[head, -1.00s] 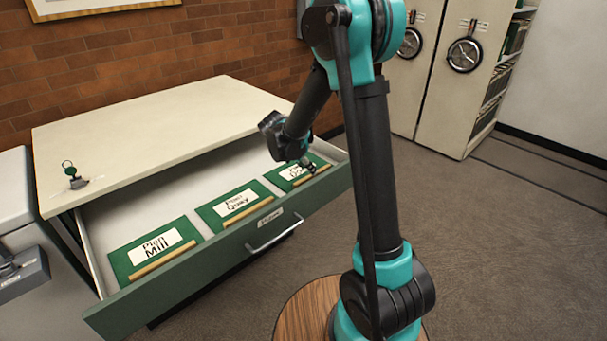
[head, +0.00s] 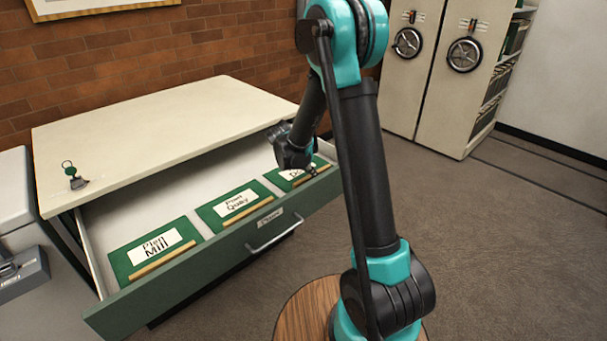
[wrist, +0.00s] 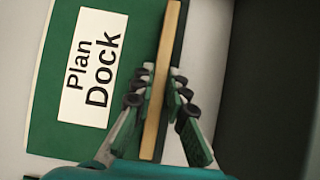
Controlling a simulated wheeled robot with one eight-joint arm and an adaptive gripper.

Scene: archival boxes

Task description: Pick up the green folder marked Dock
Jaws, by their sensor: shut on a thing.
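The green folder marked "Plan Dock" lies at the right end of the open drawer in the head view (head: 287,174), partly hidden behind my arm. In the wrist view the folder (wrist: 47,125) shows its white label and a wooden strip (wrist: 168,40) along one edge. My gripper (wrist: 161,75) has one finger on each side of that strip and is shut on it. In the head view my gripper (head: 312,170) is small and partly hidden at the folder's front edge. I cannot tell whether the folder is lifted off the drawer floor.
Two more green folders, Plan Mill (head: 160,262) and Plan Quay (head: 215,221), lie to the left in the drawer. The drawer's green front (head: 130,313) with its handle stands close in front of them.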

